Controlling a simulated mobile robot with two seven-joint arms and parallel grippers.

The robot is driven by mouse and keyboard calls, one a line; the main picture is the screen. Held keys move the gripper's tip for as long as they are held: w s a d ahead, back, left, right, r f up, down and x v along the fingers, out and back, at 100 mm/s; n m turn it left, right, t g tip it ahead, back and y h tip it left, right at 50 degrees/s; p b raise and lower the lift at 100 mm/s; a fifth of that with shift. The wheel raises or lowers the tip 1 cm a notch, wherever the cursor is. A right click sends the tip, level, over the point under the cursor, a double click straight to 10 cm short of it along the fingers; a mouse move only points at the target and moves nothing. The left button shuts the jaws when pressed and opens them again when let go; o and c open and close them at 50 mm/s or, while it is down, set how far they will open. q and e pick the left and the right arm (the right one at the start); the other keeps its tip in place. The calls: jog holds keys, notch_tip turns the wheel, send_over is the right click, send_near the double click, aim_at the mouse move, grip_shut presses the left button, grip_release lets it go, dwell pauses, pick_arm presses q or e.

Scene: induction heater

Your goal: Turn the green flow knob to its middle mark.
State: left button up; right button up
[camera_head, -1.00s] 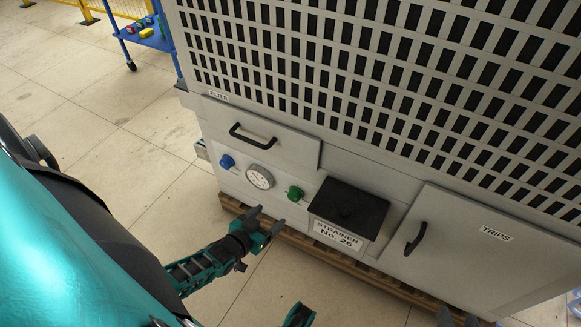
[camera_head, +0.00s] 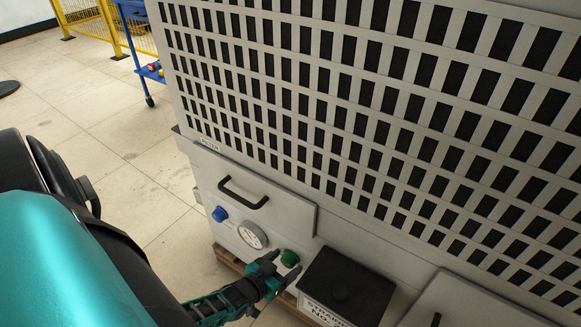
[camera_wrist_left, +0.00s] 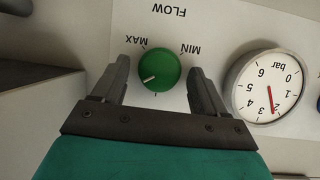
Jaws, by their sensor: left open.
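The green flow knob (camera_head: 289,258) is on the lower front panel of the grey cabinet, between the pressure gauge and the black strainer box. In the left wrist view, which is upside down, the knob (camera_wrist_left: 160,68) has a white pointer line aimed to the lower left, between the MAX side and the bottom tick. My left gripper (camera_head: 281,266) is open at the knob. In the wrist view its fingers (camera_wrist_left: 160,76) stand on either side of the knob, with a visible gap on both sides. My right gripper is not in view.
A pressure gauge (camera_head: 252,235) and a blue knob (camera_head: 220,214) lie left of the green knob. A drawer with a black handle (camera_head: 243,192) is above. The black strainer box (camera_head: 345,285) juts out to the right. Open floor (camera_head: 130,140) lies left.

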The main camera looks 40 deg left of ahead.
pick_arm(q)
jog(key=shift+s, duration=0.1)
jog(key=shift+c, duration=0.3)
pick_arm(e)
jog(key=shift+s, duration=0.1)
pick_arm(q)
jog(key=c, duration=1)
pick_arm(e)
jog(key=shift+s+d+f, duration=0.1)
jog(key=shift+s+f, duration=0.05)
